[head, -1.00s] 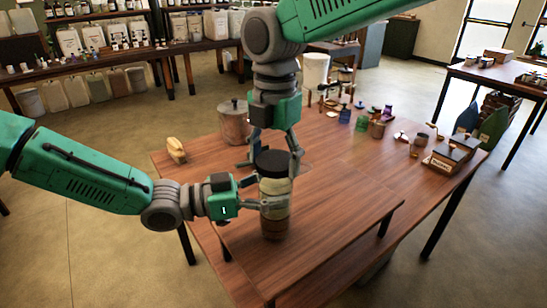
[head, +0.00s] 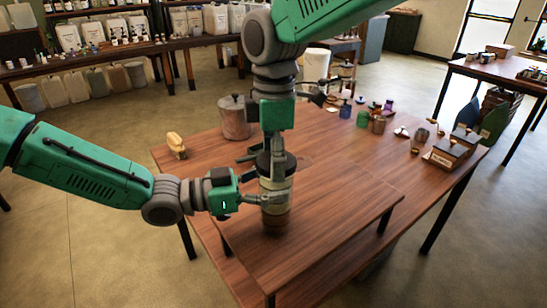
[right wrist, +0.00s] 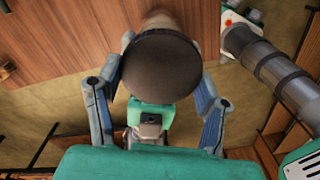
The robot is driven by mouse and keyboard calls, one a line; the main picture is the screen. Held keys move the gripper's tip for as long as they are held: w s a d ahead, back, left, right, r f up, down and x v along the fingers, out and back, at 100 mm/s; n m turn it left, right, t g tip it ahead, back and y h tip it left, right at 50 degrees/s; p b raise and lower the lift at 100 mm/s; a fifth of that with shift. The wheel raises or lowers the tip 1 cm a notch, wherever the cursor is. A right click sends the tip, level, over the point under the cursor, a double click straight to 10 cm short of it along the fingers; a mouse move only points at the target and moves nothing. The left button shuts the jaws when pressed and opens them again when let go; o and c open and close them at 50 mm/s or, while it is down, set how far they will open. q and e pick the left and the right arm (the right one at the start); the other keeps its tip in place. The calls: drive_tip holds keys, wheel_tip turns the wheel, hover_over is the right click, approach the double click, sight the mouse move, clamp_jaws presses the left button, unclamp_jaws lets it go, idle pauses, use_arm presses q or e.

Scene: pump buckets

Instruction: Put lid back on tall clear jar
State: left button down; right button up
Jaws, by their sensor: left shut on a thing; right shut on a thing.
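The tall clear jar (head: 276,205) stands upright near the front of the table, with pale and brown layers inside. Its dark round lid (head: 264,164) is at the jar's top, partly hidden by my right gripper; the lid fills the middle of the right wrist view (right wrist: 160,65). I cannot tell whether it is fully seated. My left gripper (head: 262,198) comes from the left and is shut on the jar's side. My right gripper (head: 273,158) points down from above, shut on the lid, with a finger on either side in the right wrist view (right wrist: 157,78).
A lidded canister (head: 236,118) and a yellow object (head: 175,145) stand behind to the left. Several small jars (head: 362,118) and brown boxes (head: 447,153) line the back and right of the wooden table (head: 340,190). The front right of the table is clear.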

drive_tip(key=m, duration=0.3)
drive_tip(key=shift+a+m, duration=0.15)
drive_tip(key=shift+m, duration=0.25)
drive_tip(key=o, duration=1.1)
drive_tip(key=shift+o, duration=0.2)
drive_tip(key=shift+w+r, duration=0.1)
drive_tip(key=shift+r, duration=2.2)
drive_tip(key=shift+c, duration=0.2)
